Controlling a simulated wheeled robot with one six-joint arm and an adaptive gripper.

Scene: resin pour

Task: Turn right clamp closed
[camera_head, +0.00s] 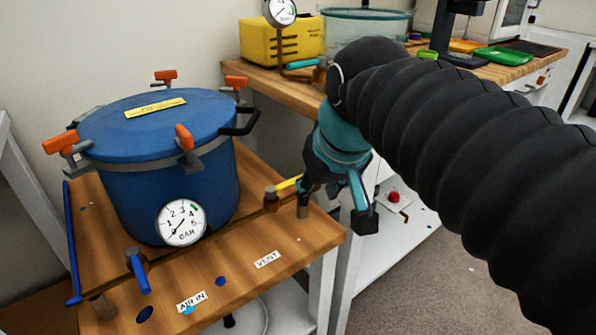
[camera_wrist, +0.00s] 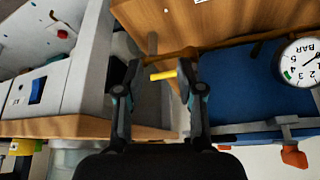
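The blue pressure pot (camera_head: 170,185) stands on the wooden cart with its blue lid (camera_head: 160,118) on. Several clamps with orange handles sit round the lid's rim. The right clamp (camera_head: 236,82) is at the rim's right back, above the black side handle. Others are the front clamp (camera_head: 184,137), left clamp (camera_head: 60,142) and back clamp (camera_head: 165,76). My gripper (camera_head: 325,195) is right of the pot, well below the right clamp. In the wrist view its fingers (camera_wrist: 154,75) are apart, with a yellow valve handle (camera_wrist: 163,75) between them; contact is unclear. An orange clamp handle (camera_wrist: 293,157) shows lower right there.
The yellow valve handle (camera_head: 289,183) is on the pipe by the VENT label (camera_head: 267,260). A blue valve handle (camera_head: 138,272) is at front left. The pot's gauge (camera_head: 181,222) faces front. A wooden bench (camera_head: 290,92) with a yellow box (camera_head: 282,41) stands behind.

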